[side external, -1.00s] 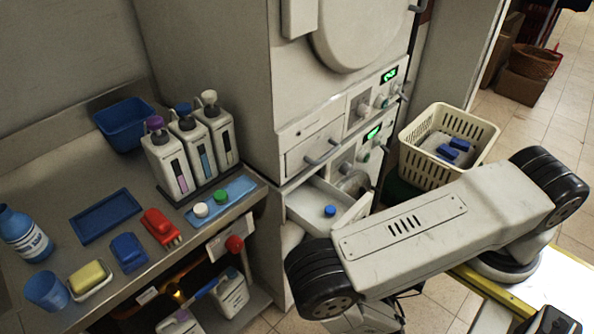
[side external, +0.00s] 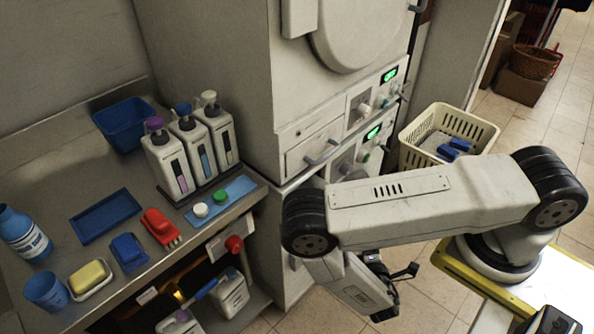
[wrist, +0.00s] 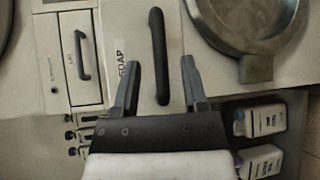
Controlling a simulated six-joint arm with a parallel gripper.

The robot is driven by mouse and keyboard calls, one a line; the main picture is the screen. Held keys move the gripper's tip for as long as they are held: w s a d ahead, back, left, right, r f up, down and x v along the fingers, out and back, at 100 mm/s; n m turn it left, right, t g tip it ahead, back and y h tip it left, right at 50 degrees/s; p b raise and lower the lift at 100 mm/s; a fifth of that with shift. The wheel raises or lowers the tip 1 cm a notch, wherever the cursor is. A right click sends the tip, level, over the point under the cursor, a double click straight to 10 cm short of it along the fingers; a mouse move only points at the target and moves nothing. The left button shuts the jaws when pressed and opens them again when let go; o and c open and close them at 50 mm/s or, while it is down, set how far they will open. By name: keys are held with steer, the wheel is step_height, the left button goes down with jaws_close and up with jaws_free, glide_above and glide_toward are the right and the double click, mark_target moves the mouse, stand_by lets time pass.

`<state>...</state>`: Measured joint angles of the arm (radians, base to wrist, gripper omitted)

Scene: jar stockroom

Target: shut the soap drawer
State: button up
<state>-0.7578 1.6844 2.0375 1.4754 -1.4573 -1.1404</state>
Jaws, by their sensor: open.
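The soap drawer's front (wrist: 120,35) shows in the wrist view, marked with a partly covered SOAP label and bearing a long dark handle (wrist: 158,55). My gripper (wrist: 160,62) is open and empty, one finger on each side of the handle's lower part in the picture. I cannot tell whether the fingers touch the front. In the side view my gripper (side external: 396,291) hangs low in front of the cabinet, below the forearm. My arm hides the soap drawer there, so how far out it stands cannot be told.
Another drawer (side external: 315,150) with a handle sits higher in the cabinet (side external: 215,60). A cream basket (side external: 410,155) stands right of it. The counter (side external: 60,170) at left holds several bottles, a tray and brushes. White bottles (wrist: 265,120) show near my gripper in the wrist view.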

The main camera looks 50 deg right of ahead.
steer(key=shift+x, duration=1.65)
steer(key=shift+c, duration=0.2)
jaws_close()
stand_by(0.5)
